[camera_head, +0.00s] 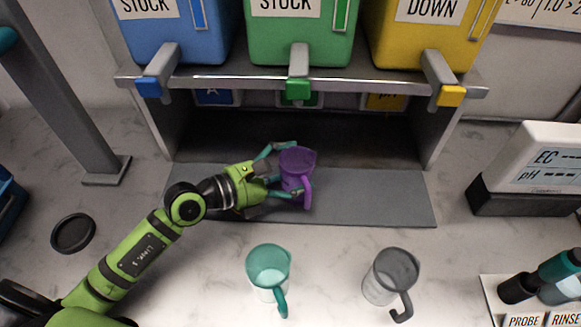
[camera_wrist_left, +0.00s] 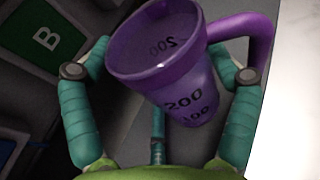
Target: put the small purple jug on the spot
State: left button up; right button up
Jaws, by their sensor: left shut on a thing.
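The small purple jug (camera_head: 294,172) is in front of the dispenser rack, over the grey mat (camera_head: 385,200). It looks roughly upright, with its handle towards the front right. My left gripper (camera_head: 284,176) is shut on the jug, its teal fingers on either side of the body. In the left wrist view the jug (camera_wrist_left: 165,60) sits between the fingers, with a 200 mark on its wall. I cannot tell whether its base touches the mat. A dark round disc (camera_head: 73,233) lies flat on the counter at the left. My right gripper is not in view.
A teal jug (camera_head: 268,266) and a grey jug (camera_head: 391,274) stand on the counter in front of the mat. Blue, green and yellow tanks (camera_head: 300,35) with taps overhang the mat. A grey post (camera_head: 75,95) stands left; a meter (camera_head: 530,165) stands right.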

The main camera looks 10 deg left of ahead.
pick_arm(q)
jog(key=shift+f, duration=0.15)
jog(key=o, duration=0.9)
jog(key=v, duration=1.2)
